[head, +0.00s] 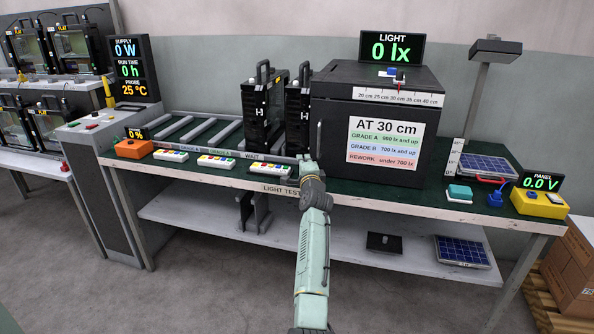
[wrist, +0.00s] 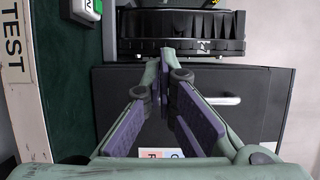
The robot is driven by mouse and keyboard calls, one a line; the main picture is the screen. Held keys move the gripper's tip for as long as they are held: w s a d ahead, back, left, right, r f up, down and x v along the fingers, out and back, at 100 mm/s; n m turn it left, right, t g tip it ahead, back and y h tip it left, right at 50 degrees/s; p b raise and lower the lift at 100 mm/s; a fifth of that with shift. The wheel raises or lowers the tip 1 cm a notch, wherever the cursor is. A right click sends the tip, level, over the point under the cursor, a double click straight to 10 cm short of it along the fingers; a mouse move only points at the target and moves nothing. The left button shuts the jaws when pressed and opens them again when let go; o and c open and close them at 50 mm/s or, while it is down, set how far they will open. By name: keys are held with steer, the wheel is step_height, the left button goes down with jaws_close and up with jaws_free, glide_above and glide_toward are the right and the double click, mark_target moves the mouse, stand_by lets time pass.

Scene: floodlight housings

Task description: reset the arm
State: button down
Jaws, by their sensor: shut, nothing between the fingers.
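My arm (head: 312,250) reaches forward over the front edge of the light test bench. My gripper (head: 304,159) is small in the head view, above the bench in front of the black housings and the left edge of the dark test box. In the wrist view my gripper (wrist: 165,62) shows its green fingers with purple pads brought together at the tips. It is empty. The wrist view is turned on its side, with the bench edge at the left and the box door (wrist: 265,115) behind the fingers.
The test box (head: 336,130) stands close to my gripper, its handle (wrist: 222,101) beside the fingers in the wrist view. Two black floodlight housings (head: 256,115) stand left of it. Coloured-button blocks (head: 216,161) line the bench front. A lamp post (head: 478,95) stands at right.

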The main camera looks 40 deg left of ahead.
steer(key=s+d, duration=0.2)
steer(key=s, duration=0.4)
steer(key=shift+s+r+b, duration=0.15)
steer(key=shift+s+b, duration=0.1)
steer(key=shift+b, duration=0.15)
